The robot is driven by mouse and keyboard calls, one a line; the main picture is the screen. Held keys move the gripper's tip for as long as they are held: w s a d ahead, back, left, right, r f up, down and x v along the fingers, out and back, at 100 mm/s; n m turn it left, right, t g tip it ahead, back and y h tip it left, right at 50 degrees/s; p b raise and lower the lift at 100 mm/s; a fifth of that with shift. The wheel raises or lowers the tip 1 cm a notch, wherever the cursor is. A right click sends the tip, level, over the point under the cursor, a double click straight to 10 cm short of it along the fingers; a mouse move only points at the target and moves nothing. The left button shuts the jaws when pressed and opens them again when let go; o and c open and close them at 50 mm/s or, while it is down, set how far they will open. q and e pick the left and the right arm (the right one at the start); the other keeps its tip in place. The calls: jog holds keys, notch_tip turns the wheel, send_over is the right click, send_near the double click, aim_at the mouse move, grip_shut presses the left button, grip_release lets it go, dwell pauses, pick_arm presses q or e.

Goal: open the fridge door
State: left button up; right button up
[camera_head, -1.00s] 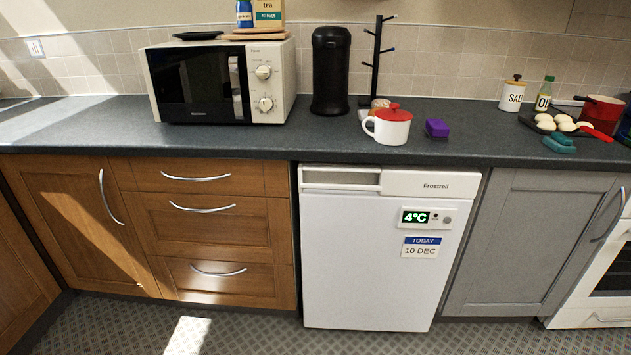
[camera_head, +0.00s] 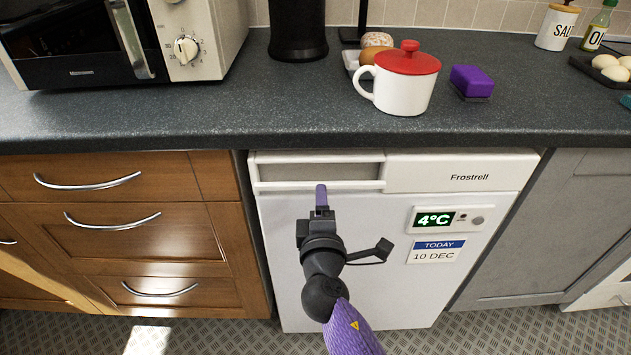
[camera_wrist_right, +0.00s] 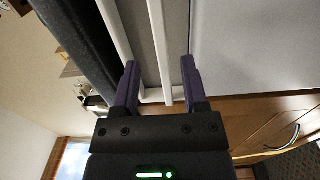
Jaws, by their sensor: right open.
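The white fridge (camera_head: 380,260) stands under the counter with its door shut. Its grip recess, with a pale handle bar (camera_head: 275,187) along the lower edge, is at the top left of the door. My right gripper (camera_head: 321,190) is at this bar, its purple fingertips pointing at the recess. In the right wrist view my right gripper (camera_wrist_right: 159,78) is open, and a white bar (camera_wrist_right: 160,45) runs between its two fingers. I cannot tell whether a finger touches it. My left gripper is not in view.
The dark counter (camera_head: 200,120) overhangs the fridge top. A white mug with a red lid (camera_head: 400,85) and a purple sponge (camera_head: 471,82) stand on it. Wooden drawers (camera_head: 120,235) flank the fridge on the left, a grey cabinet (camera_head: 550,220) on the right. The floor in front is clear.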

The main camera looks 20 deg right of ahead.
jog(key=b+x, duration=0.1)
jog(key=x, duration=0.4)
jog(key=shift+w+f, duration=0.1)
grip_shut()
dwell(0.8)
dwell(0.4)
